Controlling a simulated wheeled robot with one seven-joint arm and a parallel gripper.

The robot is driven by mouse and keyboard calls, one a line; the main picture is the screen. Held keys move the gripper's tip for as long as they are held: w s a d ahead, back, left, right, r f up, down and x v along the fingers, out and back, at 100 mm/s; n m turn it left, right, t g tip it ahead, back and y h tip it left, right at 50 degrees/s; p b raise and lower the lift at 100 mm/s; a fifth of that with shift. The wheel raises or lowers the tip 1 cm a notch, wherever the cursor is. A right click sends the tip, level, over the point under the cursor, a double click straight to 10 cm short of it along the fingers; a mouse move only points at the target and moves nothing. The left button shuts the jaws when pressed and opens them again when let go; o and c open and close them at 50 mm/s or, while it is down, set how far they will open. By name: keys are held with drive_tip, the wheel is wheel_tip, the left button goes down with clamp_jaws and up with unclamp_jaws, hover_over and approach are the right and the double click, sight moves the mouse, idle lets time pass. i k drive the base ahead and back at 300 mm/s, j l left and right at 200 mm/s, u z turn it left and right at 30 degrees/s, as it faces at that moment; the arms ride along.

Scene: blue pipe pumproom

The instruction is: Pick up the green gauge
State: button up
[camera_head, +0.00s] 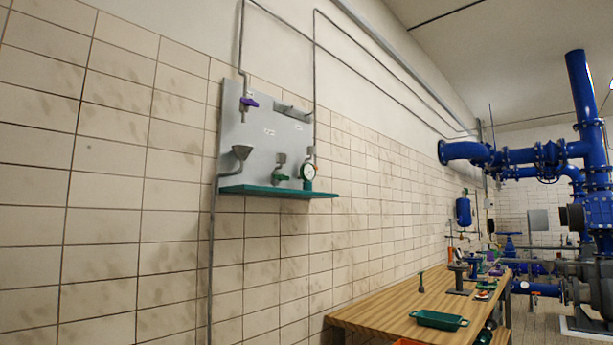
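The green gauge (308,173) has a round white dial with a dark green rim and body. It stands upright at the right end of a narrow green shelf (262,191), in front of a grey panel (262,135) on the tiled wall. It is close to a pipe end above it; I cannot tell whether they touch. My gripper is not in view.
On the panel are a purple-handled valve (249,102), a grey funnel (240,153) and a green valve (281,174). A wooden workbench (400,300) with a green tray (438,320) and several tools stands lower right. Large blue pipes (540,153) fill the far right.

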sight(308, 170)
drive_tip(key=i+l+u, duration=0.1)
drive_tip(key=i+l, duration=0.15)
drive_tip(key=i+l+u, duration=0.15)
drive_tip(key=l, duration=0.3)
drive_tip(key=i+l+u, duration=0.1)
drive_tip(key=i+l, duration=0.25)
drive_tip(key=i+l+u, duration=0.1)
drive_tip(key=i+l, duration=0.15)
drive_tip(key=l, duration=0.15)
drive_tip(key=i+l+u, duration=0.15)
drive_tip(key=l, duration=0.3)
